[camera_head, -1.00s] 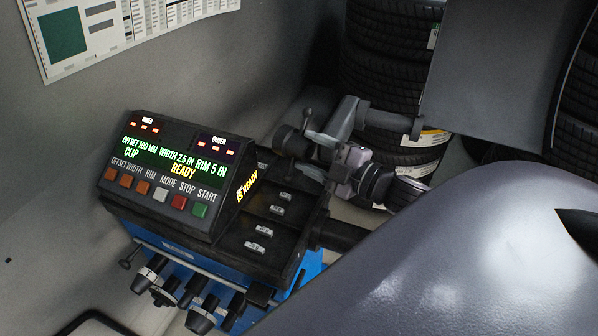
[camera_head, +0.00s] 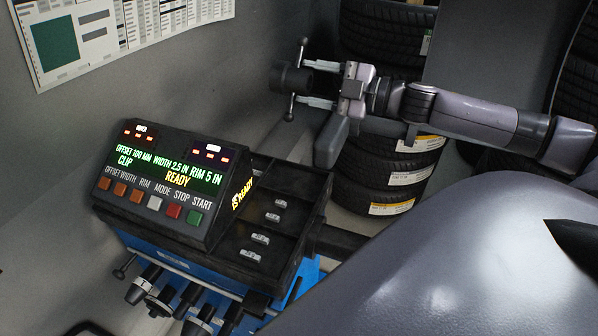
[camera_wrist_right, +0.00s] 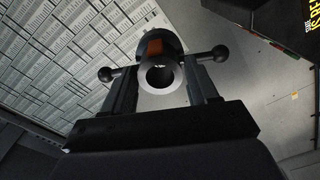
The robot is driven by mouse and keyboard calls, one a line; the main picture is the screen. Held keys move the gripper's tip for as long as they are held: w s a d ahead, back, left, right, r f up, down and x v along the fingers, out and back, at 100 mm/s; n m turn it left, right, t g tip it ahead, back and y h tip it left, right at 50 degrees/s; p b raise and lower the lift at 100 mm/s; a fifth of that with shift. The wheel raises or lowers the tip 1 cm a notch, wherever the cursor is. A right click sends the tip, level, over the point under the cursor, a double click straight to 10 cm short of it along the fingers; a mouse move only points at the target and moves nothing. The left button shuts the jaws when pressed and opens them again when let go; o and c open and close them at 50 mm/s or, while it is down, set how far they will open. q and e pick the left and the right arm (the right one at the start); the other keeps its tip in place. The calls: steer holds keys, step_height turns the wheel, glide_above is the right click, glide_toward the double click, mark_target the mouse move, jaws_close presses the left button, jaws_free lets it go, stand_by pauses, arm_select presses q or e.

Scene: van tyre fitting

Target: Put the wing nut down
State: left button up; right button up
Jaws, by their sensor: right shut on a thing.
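The wing nut (camera_head: 289,78) is a dark round hub with a ball-ended handle on each side. My right gripper (camera_head: 313,83) is shut on it and holds it in the air, above and behind the balancer's weight tray. In the right wrist view the wing nut (camera_wrist_right: 177,63) sits between the two fingers of my right gripper (camera_wrist_right: 162,80). Its round bore faces the camera, an orange patch shows on its upper side, and its ball handles stick out left and right. My left gripper is not in view.
The wheel balancer (camera_head: 165,180) has a lit display reading READY. Its black tray (camera_head: 295,183) holds several small silver weights, and dark tools hang along its front. Tyre stacks (camera_head: 385,165) stand behind. A grey rounded surface (camera_head: 440,270) fills the lower right.

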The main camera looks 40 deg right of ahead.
steer(key=shift+f+b, duration=1.8)
steer(key=shift+f, duration=7.85)
steer(key=shift+f, duration=0.1)
steer(key=shift+f, duration=0.25)
steer(key=o, duration=1.2)
steer(key=shift+f, duration=0.1)
steer(key=shift+c, duration=0.2)
steer(key=shift+r, duration=0.35)
steer(key=p+v, duration=0.1)
steer(key=v, duration=1.1)
